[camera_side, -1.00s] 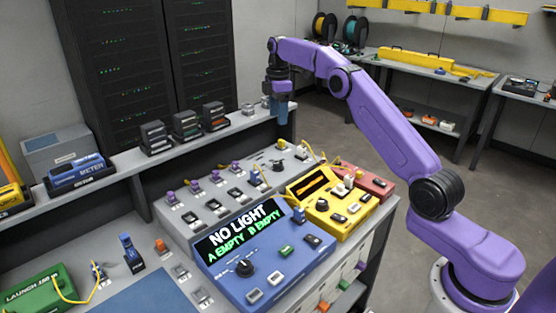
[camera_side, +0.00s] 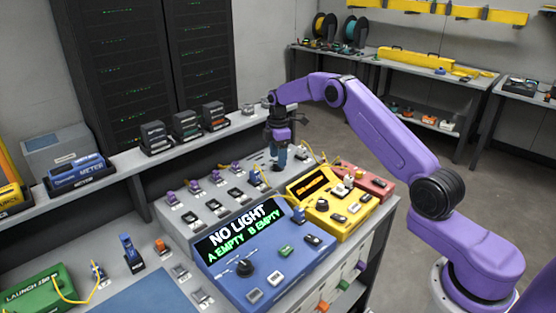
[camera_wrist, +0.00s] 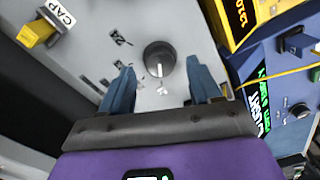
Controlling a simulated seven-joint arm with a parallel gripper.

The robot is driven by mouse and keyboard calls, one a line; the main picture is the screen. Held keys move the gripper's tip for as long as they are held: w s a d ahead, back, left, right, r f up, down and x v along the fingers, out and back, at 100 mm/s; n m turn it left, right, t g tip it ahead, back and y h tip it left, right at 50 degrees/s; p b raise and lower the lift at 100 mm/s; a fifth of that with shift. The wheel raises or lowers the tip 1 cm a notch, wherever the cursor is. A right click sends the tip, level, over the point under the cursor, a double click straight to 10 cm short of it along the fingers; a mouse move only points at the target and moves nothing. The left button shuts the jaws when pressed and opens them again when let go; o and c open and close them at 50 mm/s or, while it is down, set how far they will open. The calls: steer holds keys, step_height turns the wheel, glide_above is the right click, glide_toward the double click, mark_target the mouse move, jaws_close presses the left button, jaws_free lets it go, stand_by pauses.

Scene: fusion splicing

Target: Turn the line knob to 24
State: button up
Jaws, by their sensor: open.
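The line knob (camera_wrist: 160,55) is a round dark grey knob on the light grey panel, between my fingertips in the wrist view. A white pointer line on it points toward the bottom of that picture. A printed label reading 24 (camera_wrist: 120,38) lies to the knob's upper left. My gripper (camera_wrist: 160,76) has two blue fingers, spread apart on either side of the knob and not visibly touching it. In the side view my gripper (camera_side: 280,162) hangs pointing down over the back of the grey panel, where it hides the knob.
A yellow unit (camera_side: 345,222) and a blue console (camera_side: 268,282), its screen reading NO LIGHT, stand in front of the panel. A yellow cap piece marked CAP (camera_wrist: 38,32) shows in the wrist view. A yellow cable (camera_wrist: 280,75) runs at right.

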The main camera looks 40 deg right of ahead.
steer(key=shift+f, duration=0.95)
steer(key=c, duration=1)
steer(key=shift+c, duration=0.2)
